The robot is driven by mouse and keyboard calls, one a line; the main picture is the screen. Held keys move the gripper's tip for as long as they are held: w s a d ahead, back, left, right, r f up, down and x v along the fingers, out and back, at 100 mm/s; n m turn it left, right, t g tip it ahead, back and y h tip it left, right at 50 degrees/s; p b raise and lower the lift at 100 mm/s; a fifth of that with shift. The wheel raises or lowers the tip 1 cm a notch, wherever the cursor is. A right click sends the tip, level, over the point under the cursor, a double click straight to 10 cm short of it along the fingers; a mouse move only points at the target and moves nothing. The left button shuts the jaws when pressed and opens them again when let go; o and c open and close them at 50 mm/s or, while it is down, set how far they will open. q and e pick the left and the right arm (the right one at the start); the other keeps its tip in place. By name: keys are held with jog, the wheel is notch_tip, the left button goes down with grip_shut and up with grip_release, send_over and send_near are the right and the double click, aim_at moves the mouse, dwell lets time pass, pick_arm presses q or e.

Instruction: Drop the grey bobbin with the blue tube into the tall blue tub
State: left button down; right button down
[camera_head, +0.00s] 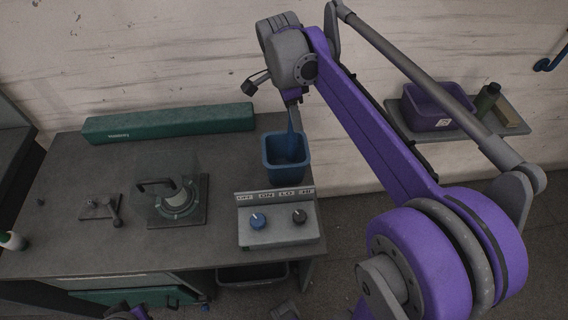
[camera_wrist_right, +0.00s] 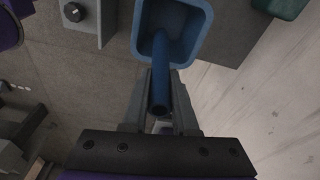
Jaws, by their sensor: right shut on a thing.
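My right gripper (camera_head: 292,100) is above the tall blue tub (camera_head: 286,172), at the table's back right corner. It is shut on a blue tube (camera_head: 291,120), which points down into the tub's mouth. In the right wrist view the tube (camera_wrist_right: 160,92) sits between the fingers of the right gripper (camera_wrist_right: 160,118), and its far part lies over the open mouth of the tub (camera_wrist_right: 205,28). I cannot make out the bobbin's grey part; the fingers or the tub may hide it.
A control box (camera_head: 275,227) with two knobs stands in front of the tub. A winder under a clear cover (camera_head: 177,202) stands left of it. A long green box (camera_head: 168,123) lies along the back edge. A wall shelf with a purple bin (camera_head: 428,108) is at right.

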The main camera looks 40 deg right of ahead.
jog(key=c, duration=0.6)
grip_release()
jog(key=shift+w, duration=0.1)
notch_tip(320, 180, up, 11)
jog(key=a+p, duration=0.1)
jog(key=shift+w+a+f, duration=0.2)
jog(key=shift+w+a, duration=0.05)
jog(key=shift+a, duration=0.05)
